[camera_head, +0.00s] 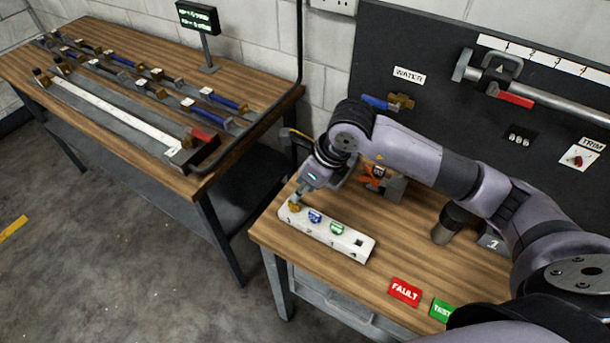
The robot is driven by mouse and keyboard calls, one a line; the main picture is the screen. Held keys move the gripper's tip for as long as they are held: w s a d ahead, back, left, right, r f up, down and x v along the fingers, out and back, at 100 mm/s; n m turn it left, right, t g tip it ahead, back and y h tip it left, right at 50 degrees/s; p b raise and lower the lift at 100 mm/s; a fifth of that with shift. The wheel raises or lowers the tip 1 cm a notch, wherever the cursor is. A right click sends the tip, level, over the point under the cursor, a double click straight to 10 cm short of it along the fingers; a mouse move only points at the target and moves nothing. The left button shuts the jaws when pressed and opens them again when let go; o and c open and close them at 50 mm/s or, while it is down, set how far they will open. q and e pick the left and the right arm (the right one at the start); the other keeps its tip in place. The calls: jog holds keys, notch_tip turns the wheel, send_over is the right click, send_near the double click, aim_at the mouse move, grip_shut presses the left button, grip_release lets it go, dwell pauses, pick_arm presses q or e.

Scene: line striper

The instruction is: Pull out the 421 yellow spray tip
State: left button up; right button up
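A white tip holder (347,241) lies on the right-hand workbench. A yellow spray tip (294,207) sits at its left end. A blue tip (315,216) and a green tip (337,228) stand beside it, and a dark square hole shows at the right end. No number is readable on the tips. My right gripper (297,196) points down at the yellow tip, with its fingertips right above or against it. The fingers are too small and overlapped to tell whether they are open or shut on it. My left gripper is not in view.
Red FAULT (404,291) and green TEST (442,309) plates lie at the bench front. An orange-handled tool (374,179) and a dark cylinder (452,222) stand behind. A dark tool panel (430,60) backs the bench. A second bench (130,85) with spray bars stands left.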

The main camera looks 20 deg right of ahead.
aim_at(299, 206)
jog(key=shift+h, duration=0.4)
jog(key=b+x, duration=0.1)
jog(key=x, duration=0.1)
jog(key=d+b+x, duration=0.1)
jog(key=b+x, duration=0.1)
jog(key=x, duration=0.1)
jog(key=b+x, duration=0.2)
jog(key=x, duration=0.1)
jog(key=shift+d+f, duration=0.1)
jog(key=shift+d, duration=0.05)
jog(key=shift+b+x, duration=0.85)
jog(key=shift+b, duration=0.1)
jog(key=shift+w, duration=0.15)
grip_shut()
